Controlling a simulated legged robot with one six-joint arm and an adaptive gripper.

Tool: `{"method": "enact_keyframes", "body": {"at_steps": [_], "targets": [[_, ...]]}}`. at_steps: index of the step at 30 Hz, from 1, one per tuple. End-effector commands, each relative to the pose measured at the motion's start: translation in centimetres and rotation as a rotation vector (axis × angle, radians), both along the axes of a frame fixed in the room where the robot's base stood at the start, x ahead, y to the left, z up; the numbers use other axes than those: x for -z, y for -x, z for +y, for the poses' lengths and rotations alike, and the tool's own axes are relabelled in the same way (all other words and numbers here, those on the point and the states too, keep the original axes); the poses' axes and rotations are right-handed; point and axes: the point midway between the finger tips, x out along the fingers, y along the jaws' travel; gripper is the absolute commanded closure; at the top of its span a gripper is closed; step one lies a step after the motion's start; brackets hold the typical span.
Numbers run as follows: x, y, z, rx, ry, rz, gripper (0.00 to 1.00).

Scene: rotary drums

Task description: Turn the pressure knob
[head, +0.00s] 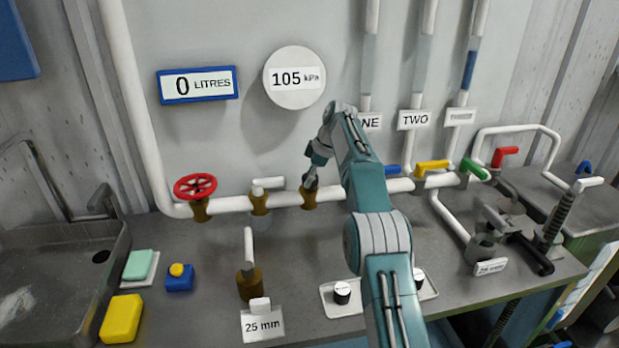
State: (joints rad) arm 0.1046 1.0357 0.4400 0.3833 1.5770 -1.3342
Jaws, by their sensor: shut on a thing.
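The pressure gauge (295,78) is a round white dial on the wall and reads 105 kPa. Below it, a brass fitting (309,199) sits on the white pipe. My gripper (311,183) points down onto the top of this fitting and is shut on the pressure knob there. The knob itself is hidden by the fingers. My arm reaches in from the bottom right and covers part of the pipe and the label ONE.
A red valve wheel (195,186) and a white-handled valve (266,184) stand on the pipe to the left. Blue, yellow (433,167), green and red levers are to the right. A white tray (332,303) with a black-sided knob lies on the bench in front.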

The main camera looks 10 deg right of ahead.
Motion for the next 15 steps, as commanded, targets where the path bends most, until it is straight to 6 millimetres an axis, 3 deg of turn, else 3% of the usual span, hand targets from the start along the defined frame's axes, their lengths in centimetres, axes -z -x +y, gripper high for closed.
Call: {"method": "enact_keyframes", "body": {"at_steps": [15], "targets": [[0.41,-0.01,-0.08,-0.036,0.001,0.005,0.81]]}}
